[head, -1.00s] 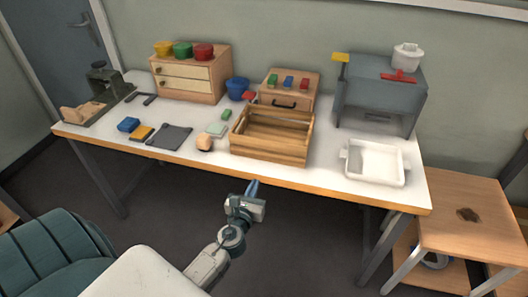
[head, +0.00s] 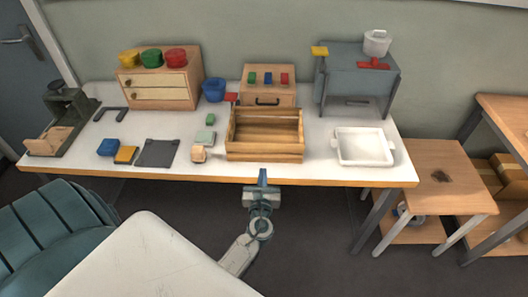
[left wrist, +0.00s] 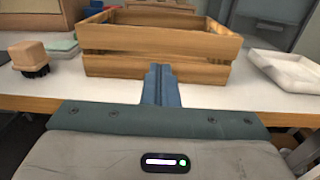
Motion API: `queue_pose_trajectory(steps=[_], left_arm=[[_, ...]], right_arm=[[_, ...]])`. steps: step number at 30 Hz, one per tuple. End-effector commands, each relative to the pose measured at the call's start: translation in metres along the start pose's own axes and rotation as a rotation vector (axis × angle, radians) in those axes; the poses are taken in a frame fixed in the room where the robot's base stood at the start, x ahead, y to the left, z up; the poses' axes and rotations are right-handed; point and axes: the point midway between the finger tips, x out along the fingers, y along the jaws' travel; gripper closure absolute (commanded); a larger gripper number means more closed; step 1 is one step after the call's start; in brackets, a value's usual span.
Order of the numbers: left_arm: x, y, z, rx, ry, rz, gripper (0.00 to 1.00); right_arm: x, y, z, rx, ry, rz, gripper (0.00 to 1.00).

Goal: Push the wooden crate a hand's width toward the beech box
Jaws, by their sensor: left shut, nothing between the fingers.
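The wooden crate (head: 265,155), slatted, open-topped and empty-looking, stands near the front edge of the white table; it also fills the upper middle of the left wrist view (left wrist: 155,62). A pale wooden box (head: 267,88), probably the beech box, stands behind it with a dark handle and small green, blue and red pieces on top. My left gripper (head: 262,177) is shut and empty, its blue fingers pointing at the crate's front. In the left wrist view the fingertips (left wrist: 160,72) overlap the lower front slat; I cannot tell whether they touch.
A white tray (head: 364,158) stands right of the crate. A brush (head: 198,154) and a green pad (head: 204,137) lie to its left. A blue bowl (head: 214,90) and a drawer cabinet (head: 160,96) stand behind left, a grey stand (head: 357,91) behind right.

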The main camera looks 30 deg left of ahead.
Motion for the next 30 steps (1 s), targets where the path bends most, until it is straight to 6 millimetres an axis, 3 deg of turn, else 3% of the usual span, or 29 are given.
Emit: queue_pose_trajectory(steps=[6,12,18,30], left_arm=[[0.049,0.000,0.004,0.003,-0.001,0.000,1.00],[0.078,0.000,0.002,0.001,0.000,0.001,1.00],[0.089,0.000,0.001,0.000,0.000,0.000,1.00],[0.093,0.000,-0.001,0.000,0.000,0.000,1.00]], right_arm=[[-0.019,-0.005,0.008,0.002,-0.013,-0.007,0.58],[-0.029,-0.020,0.015,0.008,-0.024,-0.023,0.58],[-0.031,-0.017,0.012,0.007,-0.022,-0.020,0.58],[-0.028,-0.008,0.009,0.004,-0.017,-0.011,0.58]])
